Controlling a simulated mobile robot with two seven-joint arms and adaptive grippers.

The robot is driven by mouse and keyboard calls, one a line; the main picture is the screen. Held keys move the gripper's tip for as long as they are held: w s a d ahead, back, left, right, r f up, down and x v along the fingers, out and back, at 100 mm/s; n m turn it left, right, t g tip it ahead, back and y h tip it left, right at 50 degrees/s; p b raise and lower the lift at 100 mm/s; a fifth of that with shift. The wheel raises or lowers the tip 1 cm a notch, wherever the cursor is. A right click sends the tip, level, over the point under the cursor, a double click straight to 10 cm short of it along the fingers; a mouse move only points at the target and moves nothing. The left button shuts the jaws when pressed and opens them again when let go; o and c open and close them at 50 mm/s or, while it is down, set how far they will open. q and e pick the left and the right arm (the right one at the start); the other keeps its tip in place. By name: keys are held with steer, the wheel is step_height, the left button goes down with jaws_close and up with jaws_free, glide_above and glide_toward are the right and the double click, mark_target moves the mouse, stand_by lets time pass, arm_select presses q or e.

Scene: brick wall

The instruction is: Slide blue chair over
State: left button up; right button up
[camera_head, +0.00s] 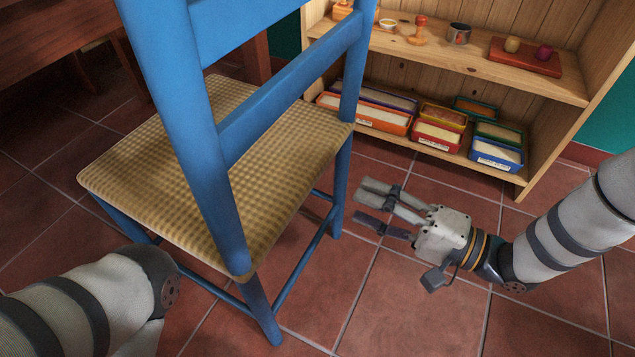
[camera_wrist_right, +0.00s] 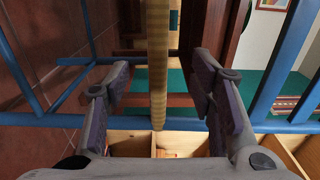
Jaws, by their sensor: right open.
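The blue chair (camera_head: 190,110) with a woven tan seat (camera_head: 215,165) stands upright on the tiled floor, filling the left and middle of the head view. My right gripper (camera_head: 372,208) is open, to the right of the chair near one of its blue legs, and looks apart from it. In the right wrist view, the woven seat edge (camera_wrist_right: 159,60) shows between the open fingers (camera_wrist_right: 160,100), with blue chair bars (camera_wrist_right: 290,60) around. My left arm enters at the lower left of the head view, in front of the chair; its gripper is out of view.
A wooden shelf (camera_head: 555,95) stands behind on the right. Its lower level holds several coloured boxes (camera_head: 436,134), and its upper level a mug (camera_head: 459,33) and a red board (camera_head: 525,57). A dark wooden table (camera_head: 50,35) is at the upper left.

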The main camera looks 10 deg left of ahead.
mark_target(313, 186)
steer(key=b+x, duration=0.2)
steer(key=x, duration=0.9)
steer(key=shift+a+f, duration=0.15)
steer(key=shift+a, duration=0.1)
jaws_close()
